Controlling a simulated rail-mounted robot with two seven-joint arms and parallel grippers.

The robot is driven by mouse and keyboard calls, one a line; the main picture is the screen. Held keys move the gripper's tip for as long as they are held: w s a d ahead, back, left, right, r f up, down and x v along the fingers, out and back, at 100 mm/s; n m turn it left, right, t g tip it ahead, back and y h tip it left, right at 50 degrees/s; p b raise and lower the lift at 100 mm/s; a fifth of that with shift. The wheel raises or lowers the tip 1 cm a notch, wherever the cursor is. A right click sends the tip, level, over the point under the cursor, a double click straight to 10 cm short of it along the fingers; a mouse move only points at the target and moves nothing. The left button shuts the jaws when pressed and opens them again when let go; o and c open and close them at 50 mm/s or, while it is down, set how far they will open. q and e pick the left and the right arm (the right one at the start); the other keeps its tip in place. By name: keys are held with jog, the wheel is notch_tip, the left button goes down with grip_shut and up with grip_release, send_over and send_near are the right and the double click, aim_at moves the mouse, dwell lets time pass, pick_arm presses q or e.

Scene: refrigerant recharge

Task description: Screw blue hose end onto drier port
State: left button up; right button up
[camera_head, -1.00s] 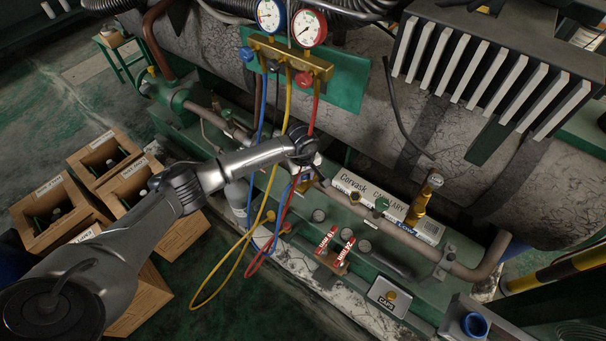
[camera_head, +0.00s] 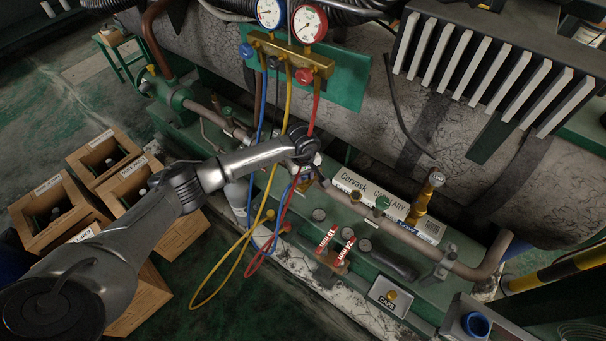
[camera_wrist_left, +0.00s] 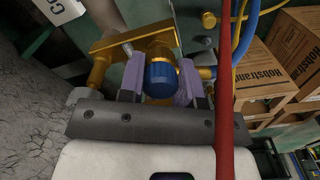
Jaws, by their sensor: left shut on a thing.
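My left gripper (camera_wrist_left: 160,85) is shut on a blue cylindrical fitting (camera_wrist_left: 161,76), which looks like the blue hose end. A brass fitting (camera_wrist_left: 158,48) sits just beyond it, seemingly in line; I cannot tell whether they are threaded together. The blue hose (camera_wrist_left: 245,22) runs up at the right of the wrist view and loops below the manifold (camera_head: 262,105) in the head view. The drier port is hidden there. My right gripper is not in view.
A red hose (camera_wrist_left: 226,80) crosses close in front of the wrist camera. Yellow (camera_head: 235,262) and red hoses hang in loops below my wrist. Wooden crates (camera_head: 45,215) stand at the left.

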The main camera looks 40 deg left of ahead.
pick_arm(q)
jog(key=shift+f+b, duration=0.45)
jog(key=shift+f, duration=0.1)
dwell(0.4)
jog(key=shift+f+m+b, duration=0.15)
jog(key=shift+m+b, duration=0.35)
jog(key=shift+m, duration=0.1)
jog(key=shift+m+b, duration=0.55)
jog(key=shift+m, duration=0.55)
